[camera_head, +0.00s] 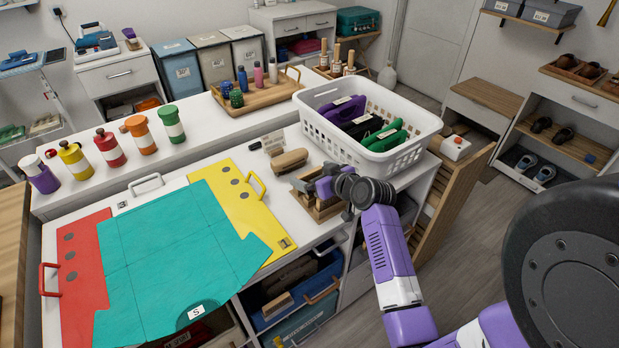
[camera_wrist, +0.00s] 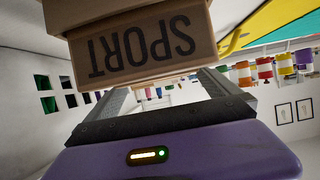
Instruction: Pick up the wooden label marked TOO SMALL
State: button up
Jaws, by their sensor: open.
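A wooden block label (camera_wrist: 145,45) fills the top of the wrist view, and its face reads SPORT upside down. My gripper (camera_wrist: 160,92) is open, with one finger near each side of this block; I cannot tell whether they touch it. In the head view my gripper (camera_head: 327,186) is over a small wooden holder (camera_head: 322,211) with wooden blocks, at the counter's front right. My gripper partly hides the holder. No text reading TOO SMALL is legible in either view.
A white basket (camera_head: 315,128) with purple, black and green items stands close behind the holder. A teal sheet (camera_head: 170,265) covers red and yellow boards to the left. Several coloured cups and a wooden bottle tray (camera_head: 262,96) stand on the raised back ledge.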

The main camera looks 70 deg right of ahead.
jog(key=shift+w+d+f, duration=0.1)
jog(key=shift+w+f, duration=0.05)
jog(key=shift+w, duration=0.1)
jog(key=shift+c, duration=0.4)
jog(key=c, duration=1.2)
